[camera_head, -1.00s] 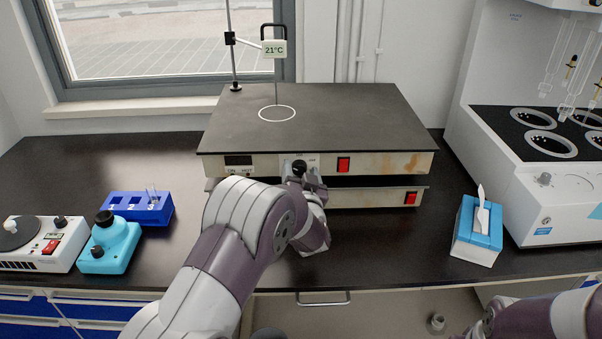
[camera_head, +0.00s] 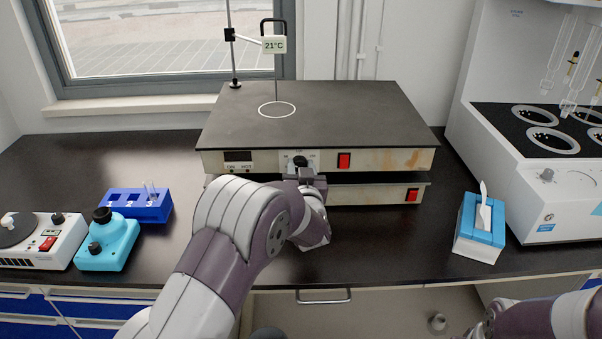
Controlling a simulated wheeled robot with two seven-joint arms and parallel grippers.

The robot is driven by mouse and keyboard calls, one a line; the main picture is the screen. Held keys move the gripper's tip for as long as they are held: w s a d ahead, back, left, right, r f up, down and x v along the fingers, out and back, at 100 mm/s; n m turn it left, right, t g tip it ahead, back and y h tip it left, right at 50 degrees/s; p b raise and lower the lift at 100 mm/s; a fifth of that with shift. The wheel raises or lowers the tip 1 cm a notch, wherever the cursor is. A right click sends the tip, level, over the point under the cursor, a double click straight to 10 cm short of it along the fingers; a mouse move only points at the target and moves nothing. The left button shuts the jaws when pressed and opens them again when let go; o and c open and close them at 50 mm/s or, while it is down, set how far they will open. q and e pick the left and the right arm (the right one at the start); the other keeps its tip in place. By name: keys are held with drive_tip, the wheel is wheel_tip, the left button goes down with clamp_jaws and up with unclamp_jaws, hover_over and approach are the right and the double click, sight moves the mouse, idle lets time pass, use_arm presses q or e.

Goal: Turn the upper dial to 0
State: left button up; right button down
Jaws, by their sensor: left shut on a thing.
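Two flat hotplates are stacked on the black bench: the upper hotplate (camera_head: 370,161) and the lower hotplate (camera_head: 365,196). The upper dial (camera_head: 300,160) is a small dark knob on the upper hotplate's front, between a dark display and a red switch. My left gripper (camera_head: 301,170) is at this dial from the front and is shut on it. The dial's pointer and most of its scale are too small to read. The lower hotplate's dial is hidden behind my left arm. My right arm shows at the lower right corner; its gripper is out of view.
A temperature readout (camera_head: 274,45) showing 21°C hangs from a stand behind the hotplates. A blue tube rack (camera_head: 140,205), a turquoise device (camera_head: 107,243) and a white device (camera_head: 40,240) stand left. A tissue box (camera_head: 480,228) and a large white machine (camera_head: 545,190) stand right.

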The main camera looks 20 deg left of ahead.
use_arm(q)
drive_tip(key=shift+a+n+h+b, duration=0.1)
drive_tip(key=shift+n+h+b, duration=0.05)
drive_tip(key=shift+n+b, duration=1.75)
drive_tip(key=shift+a+n+h+b, duration=0.15)
drive_tip(key=shift+n+b, duration=1.2)
drive_tip(key=shift+n, duration=1.05)
drive_tip(key=o, duration=1)
drive_tip(key=shift+o, duration=0.2)
